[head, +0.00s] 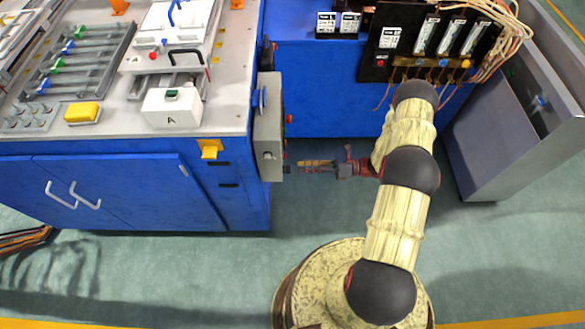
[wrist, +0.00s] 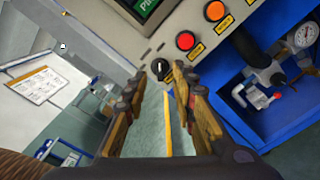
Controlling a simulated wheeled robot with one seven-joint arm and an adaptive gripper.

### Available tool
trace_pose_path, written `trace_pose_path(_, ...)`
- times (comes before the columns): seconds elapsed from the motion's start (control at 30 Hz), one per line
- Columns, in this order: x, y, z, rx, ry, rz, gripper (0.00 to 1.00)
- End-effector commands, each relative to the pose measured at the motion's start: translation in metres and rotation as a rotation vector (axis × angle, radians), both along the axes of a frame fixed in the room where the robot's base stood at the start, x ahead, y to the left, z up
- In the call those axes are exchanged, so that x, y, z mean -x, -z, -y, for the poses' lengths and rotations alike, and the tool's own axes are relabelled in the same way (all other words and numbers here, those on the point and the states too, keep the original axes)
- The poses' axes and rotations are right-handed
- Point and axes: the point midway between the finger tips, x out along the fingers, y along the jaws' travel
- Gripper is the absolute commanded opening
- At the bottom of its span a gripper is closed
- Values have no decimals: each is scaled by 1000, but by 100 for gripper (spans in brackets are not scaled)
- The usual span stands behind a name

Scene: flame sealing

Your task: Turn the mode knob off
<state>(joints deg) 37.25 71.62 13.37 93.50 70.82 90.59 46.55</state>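The mode knob is a small black knob (wrist: 161,66) with a light mark on the grey panel (wrist: 165,20) in the wrist view. My gripper (wrist: 157,80) is open, with one finger to each side of the knob in the picture. The knob appears just beyond the fingertips, and I see no contact. In the head view my gripper (head: 305,165) points left at the side-mounted grey control box (head: 268,130). The box's panel face is turned away there, so the knob's setting does not show.
A red button (wrist: 185,41) and an orange button (wrist: 215,11) sit right of the knob. The blue cabinet (head: 120,190) is left of my arm.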

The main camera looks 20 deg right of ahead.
Motion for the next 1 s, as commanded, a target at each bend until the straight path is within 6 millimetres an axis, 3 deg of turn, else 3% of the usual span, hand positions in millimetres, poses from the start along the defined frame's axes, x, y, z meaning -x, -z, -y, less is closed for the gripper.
trace_pose_path(0.2,-10,2,-32,2,-4,1,26)
trace_pose_path(0.37,-14,1,-44,3,-2,1,26)
trace_pose_path(0.67,-15,0,-47,3,-1,1,26)
trace_pose_path(1.0,-15,0,-46,3,-1,1,8)
